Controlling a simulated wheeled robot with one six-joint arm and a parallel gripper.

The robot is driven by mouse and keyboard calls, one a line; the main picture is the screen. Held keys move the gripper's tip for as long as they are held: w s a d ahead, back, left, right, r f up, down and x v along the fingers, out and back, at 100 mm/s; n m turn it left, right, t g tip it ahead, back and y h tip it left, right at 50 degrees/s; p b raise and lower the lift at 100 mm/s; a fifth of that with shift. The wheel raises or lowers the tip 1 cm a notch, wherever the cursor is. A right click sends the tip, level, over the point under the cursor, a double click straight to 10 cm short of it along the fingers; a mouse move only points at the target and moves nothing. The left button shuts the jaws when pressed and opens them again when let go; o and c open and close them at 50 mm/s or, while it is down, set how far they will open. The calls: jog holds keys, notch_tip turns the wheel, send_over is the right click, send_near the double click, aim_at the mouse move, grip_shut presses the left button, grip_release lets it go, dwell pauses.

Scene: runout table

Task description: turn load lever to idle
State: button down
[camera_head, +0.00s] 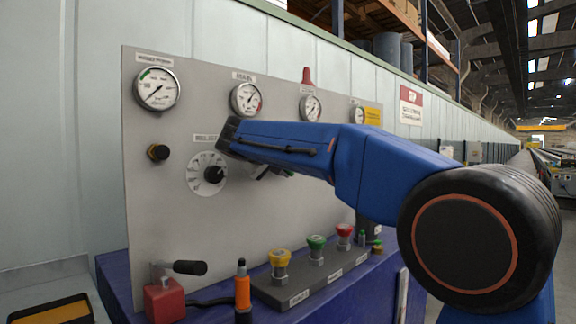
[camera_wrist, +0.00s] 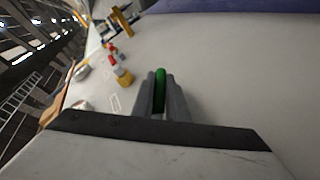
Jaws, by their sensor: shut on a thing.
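My gripper (camera_head: 262,173) is close to the grey panel, right of the black dial knob, with my blue arm crossing in front of it. In the wrist view its two grey fingers (camera_wrist: 160,92) are shut on a narrow green handle (camera_wrist: 160,76), which appears to be the load lever. The handle sits between the fingers, its tip showing beyond them. In the head view my arm hides nearly all of the lever, so I cannot tell its angle. No idle marking is readable.
The panel (camera_head: 165,245) carries several gauges and a black dial knob (camera_head: 214,174). On the blue bench below are a red block with a black handle (camera_head: 188,267), an orange-handled tool (camera_head: 242,285) and yellow (camera_head: 280,258), green (camera_head: 316,242) and red (camera_head: 344,230) buttons.

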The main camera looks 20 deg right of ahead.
jog(key=shift+s+a+f+m+g+y, duration=0.3)
jog(key=shift+s+a+f+g+y, duration=0.25)
jog(key=shift+a+g+y, duration=0.7)
jog(key=shift+s+a+f+m+g+y, duration=0.3)
jog(key=shift+s+a+f+g+y, duration=0.35)
jog(key=shift+y, duration=1.1)
jog(key=shift+s+a+f+m+g+y, duration=0.4)
jog(key=shift+a+g+y, duration=0.35)
jog(key=shift+g+y, duration=0.55)
jog(key=c, duration=1.7)
grip_release()
jog(key=shift+w, duration=0.1)
jog(key=shift+c, duration=0.2)
jog(key=v, duration=1.2)
jog(key=shift+d, duration=0.15)
